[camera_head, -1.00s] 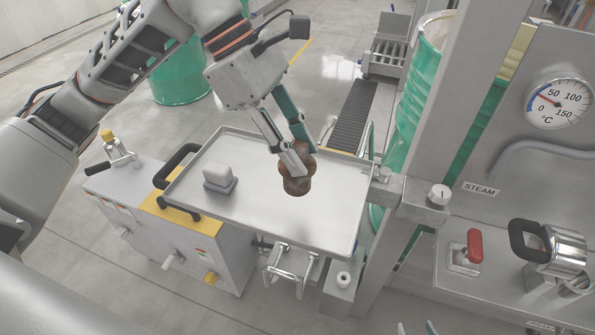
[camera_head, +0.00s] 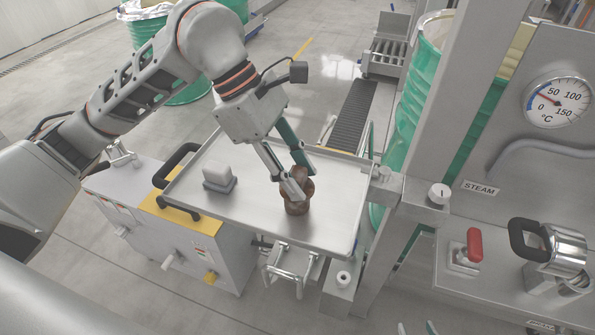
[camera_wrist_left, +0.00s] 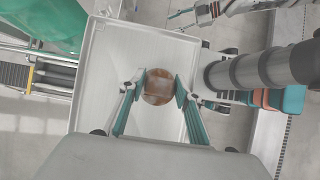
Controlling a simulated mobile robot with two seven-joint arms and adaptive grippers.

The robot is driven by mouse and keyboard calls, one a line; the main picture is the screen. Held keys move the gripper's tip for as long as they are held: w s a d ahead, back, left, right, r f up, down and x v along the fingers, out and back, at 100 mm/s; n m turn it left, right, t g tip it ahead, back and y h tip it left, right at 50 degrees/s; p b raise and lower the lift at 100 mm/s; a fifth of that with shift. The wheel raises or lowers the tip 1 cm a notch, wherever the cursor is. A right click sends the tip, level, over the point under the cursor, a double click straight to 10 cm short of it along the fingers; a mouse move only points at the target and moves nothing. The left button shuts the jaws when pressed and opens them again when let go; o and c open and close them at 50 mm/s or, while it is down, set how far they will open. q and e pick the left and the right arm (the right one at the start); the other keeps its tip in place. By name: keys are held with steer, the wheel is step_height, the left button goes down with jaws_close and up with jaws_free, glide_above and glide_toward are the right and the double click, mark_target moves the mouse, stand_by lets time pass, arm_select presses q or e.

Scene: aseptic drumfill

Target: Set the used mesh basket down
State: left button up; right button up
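The used mesh basket (camera_head: 297,204) is a small brown, rusty-looking cylinder, upright over the right part of a shallow grey metal tray (camera_head: 240,150). My left gripper (camera_head: 296,186) points down with its fingers closed on the basket's upper sides. In the left wrist view, the basket (camera_wrist_left: 158,86) sits between the two fingertips (camera_wrist_left: 159,88), the tray behind it. The basket's base is at or just above the tray surface; I cannot tell if it touches. Only the fingertips of my right gripper (camera_head: 416,328) show, apart and empty, at the bottom edge.
A small grey-white block (camera_head: 219,178) stands on the tray's left side. A steel post (camera_head: 408,170) and a steam panel with gauge (camera_head: 558,103) are at right. The tray's middle is free.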

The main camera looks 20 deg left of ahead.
arm_select(q)
steer(key=shift+o, duration=0.5)
steer(key=shift+r, duration=0.1)
steer(key=shift+a+r, duration=0.15)
steer(key=shift+r, duration=0.15)
steer(key=v, duration=1.1)
steer(key=shift+r, duration=0.2)
steer(key=shift+a, duration=0.1)
